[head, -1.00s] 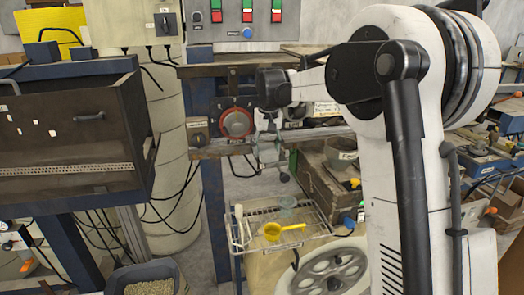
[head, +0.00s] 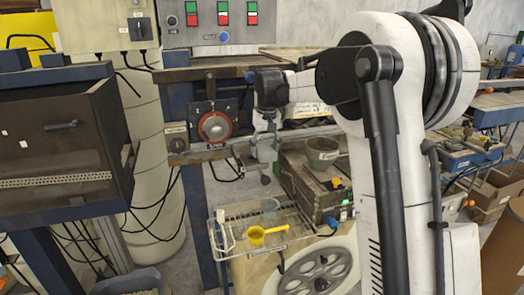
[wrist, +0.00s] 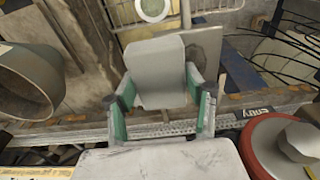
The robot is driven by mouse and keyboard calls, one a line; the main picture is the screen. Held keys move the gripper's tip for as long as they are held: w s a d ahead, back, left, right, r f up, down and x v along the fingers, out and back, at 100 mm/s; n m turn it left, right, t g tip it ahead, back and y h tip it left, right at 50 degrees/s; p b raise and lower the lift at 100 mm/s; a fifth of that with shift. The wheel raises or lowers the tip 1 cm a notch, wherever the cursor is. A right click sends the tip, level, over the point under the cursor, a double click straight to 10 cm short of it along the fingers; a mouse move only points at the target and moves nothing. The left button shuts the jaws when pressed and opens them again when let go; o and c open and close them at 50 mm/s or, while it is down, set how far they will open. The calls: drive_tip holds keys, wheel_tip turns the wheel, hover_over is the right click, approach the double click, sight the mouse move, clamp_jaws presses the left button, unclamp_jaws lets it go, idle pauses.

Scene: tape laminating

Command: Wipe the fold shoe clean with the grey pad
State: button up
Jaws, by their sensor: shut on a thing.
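My gripper (wrist: 160,92) has green-lined fingers shut on a pale grey pad (wrist: 160,72), seen in the wrist view. The pad is flat and fills the space between the fingers. In the head view my gripper (head: 265,150) hangs in front of the machine's rail, right of the red knob (head: 215,126). A dull grey-brown plate (wrist: 212,50) shows just beyond the pad. I cannot tell whether this plate is the fold shoe, or whether the pad touches it. No other part is clearly the fold shoe.
The red knob also shows in the wrist view (wrist: 258,150), close at lower right. A grey bowl (head: 321,152) stands right of my gripper. Below is a wire tray (head: 238,252) with a yellow scoop (head: 257,234). A dark cabinet (head: 60,150) stands at left.

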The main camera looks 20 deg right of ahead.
sight(243, 160)
drive_tip(key=shift+w+f, duration=0.1)
drive_tip(key=shift+s+a, duration=0.2)
drive_tip(key=shift+a, duration=1.65)
drive_tip(key=shift+w+a+b, duration=0.15)
drive_tip(key=shift+a+b, duration=0.15)
drive_tip(key=shift+a, duration=1.75)
drive_tip(key=shift+d+r+p, duration=0.1)
drive_tip(key=shift+r+p, duration=1.45)
drive_tip(key=shift+r, duration=1.4)
